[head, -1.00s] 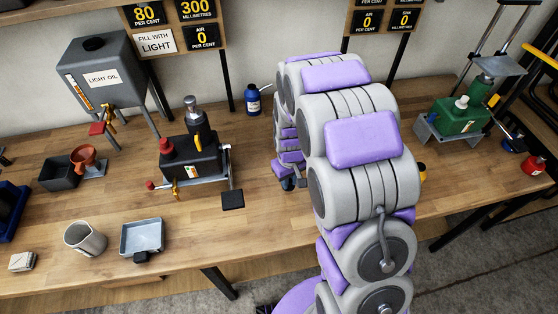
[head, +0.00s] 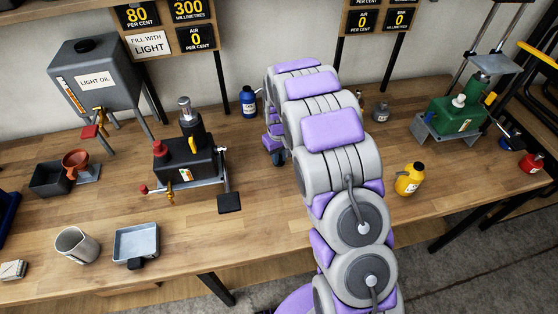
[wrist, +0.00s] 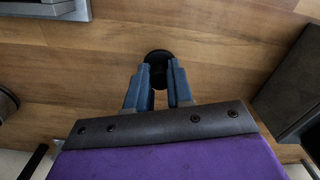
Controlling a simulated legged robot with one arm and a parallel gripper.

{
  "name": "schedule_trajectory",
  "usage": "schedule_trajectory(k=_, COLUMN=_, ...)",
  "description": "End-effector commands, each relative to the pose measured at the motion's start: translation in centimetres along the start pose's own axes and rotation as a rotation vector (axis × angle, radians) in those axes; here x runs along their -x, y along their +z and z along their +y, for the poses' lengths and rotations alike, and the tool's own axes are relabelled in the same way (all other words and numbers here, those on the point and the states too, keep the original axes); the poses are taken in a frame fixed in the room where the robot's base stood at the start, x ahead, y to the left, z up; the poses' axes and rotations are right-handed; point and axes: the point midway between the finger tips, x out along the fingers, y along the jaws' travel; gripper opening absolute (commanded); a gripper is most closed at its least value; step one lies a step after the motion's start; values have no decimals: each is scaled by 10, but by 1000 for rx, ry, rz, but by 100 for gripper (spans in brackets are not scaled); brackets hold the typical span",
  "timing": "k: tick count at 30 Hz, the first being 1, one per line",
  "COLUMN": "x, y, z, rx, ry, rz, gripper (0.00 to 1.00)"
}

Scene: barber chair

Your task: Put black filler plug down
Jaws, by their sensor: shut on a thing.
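The black filler plug (wrist: 158,57) shows in the wrist view as a dark round cap between the fingertips of my gripper (wrist: 159,76). The blue-grey fingers are shut on it. The wooden benchtop lies behind it in that view; I cannot tell whether the plug touches the wood. In the head view my gripper (head: 279,158) is mostly hidden by my arm, low over the bench right of the black pump unit (head: 188,160). The plug cannot be made out there.
A blue bottle (head: 248,101) stands behind my arm, and a yellow bottle (head: 409,179) to its right. The green jack unit (head: 458,115) is at the right. A grey tray (head: 136,243) and a metal jug (head: 76,245) stand at the front left. Bare bench (head: 270,210) lies left of my arm.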

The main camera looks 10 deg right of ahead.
Motion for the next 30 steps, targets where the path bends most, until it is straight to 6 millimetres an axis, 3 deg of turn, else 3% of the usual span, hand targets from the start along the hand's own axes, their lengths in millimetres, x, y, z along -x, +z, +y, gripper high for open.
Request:
schedule_trajectory(k=1, x=-12, y=1, z=0, rx=0, ry=-1, rz=-3, gripper=0)
schedule_trajectory(k=4, x=-24, y=1, z=0, rx=-1, ry=-1, rz=-1, gripper=0)
schedule_trajectory(k=15, x=-26, y=1, z=0, rx=0, ry=0, rz=0, gripper=0)
schedule_trajectory(k=16, x=-26, y=1, z=0, rx=0, ry=0, rz=0, gripper=24)
schedule_trajectory(k=21, x=-26, y=1, z=0, rx=0, ry=0, rz=1, gripper=40)
schedule_trajectory(k=23, x=-26, y=1, z=0, rx=0, ry=0, rz=1, gripper=46)
schedule_trajectory(k=30, x=-26, y=1, z=0, rx=0, ry=0, rz=1, gripper=47)
